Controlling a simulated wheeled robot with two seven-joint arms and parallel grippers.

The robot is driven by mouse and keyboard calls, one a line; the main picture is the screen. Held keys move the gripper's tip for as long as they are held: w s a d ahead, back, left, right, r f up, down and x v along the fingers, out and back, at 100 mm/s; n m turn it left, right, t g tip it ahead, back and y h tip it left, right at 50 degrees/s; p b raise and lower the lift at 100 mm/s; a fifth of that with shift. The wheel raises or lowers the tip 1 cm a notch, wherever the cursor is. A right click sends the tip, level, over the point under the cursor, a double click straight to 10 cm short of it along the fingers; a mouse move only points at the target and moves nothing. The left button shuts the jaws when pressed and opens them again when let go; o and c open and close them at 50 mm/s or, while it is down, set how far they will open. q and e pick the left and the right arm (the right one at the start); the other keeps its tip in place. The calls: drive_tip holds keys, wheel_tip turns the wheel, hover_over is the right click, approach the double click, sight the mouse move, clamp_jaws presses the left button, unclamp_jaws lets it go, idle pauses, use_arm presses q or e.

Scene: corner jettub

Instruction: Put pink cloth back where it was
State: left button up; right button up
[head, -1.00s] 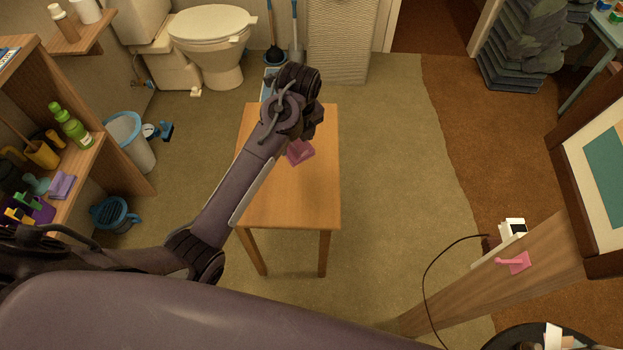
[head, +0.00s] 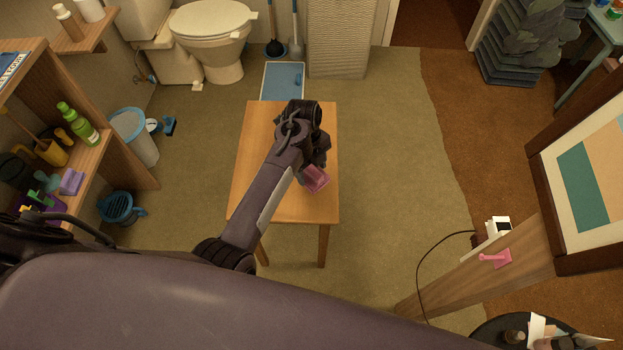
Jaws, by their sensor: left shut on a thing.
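The pink cloth (head: 316,179) shows at the end of my left arm, above the wooden table (head: 257,140). My left gripper (head: 314,166) is shut on the cloth. The fingers are mostly hidden behind the wrist, and I cannot tell whether the cloth touches the tabletop. A pink hook (head: 499,259) sits on the wooden post (head: 470,275) at the lower right, with nothing seen hanging on it. My right gripper is not in view.
The wooden shelf (head: 95,150) at the left holds a green bottle (head: 78,124) and a purple block (head: 71,182). A toilet (head: 210,38) stands at the back. A framed picture (head: 585,175) is at the right. Carpet between table and post is clear.

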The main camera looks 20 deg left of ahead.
sight(312, 180)
use_arm(q)
drive_tip(key=shift+f+b, duration=0.35)
drive_tip(key=shift+f, duration=2.5)
drive_tip(key=shift+f, duration=0.1)
drive_tip(key=o, duration=1)
drive_tip(key=shift+c, duration=0.2)
drive_tip(key=r, duration=0.4)
drive_tip(key=a+r, duration=0.1)
drive_tip(key=r, duration=0.3)
drive_tip(key=r+p, duration=0.1)
drive_tip(key=r, duration=0.3)
drive_tip(key=shift+w+a+r, duration=0.1)
drive_tip(key=shift+w+a, duration=0.1)
drive_tip(key=shift+w, duration=0.15)
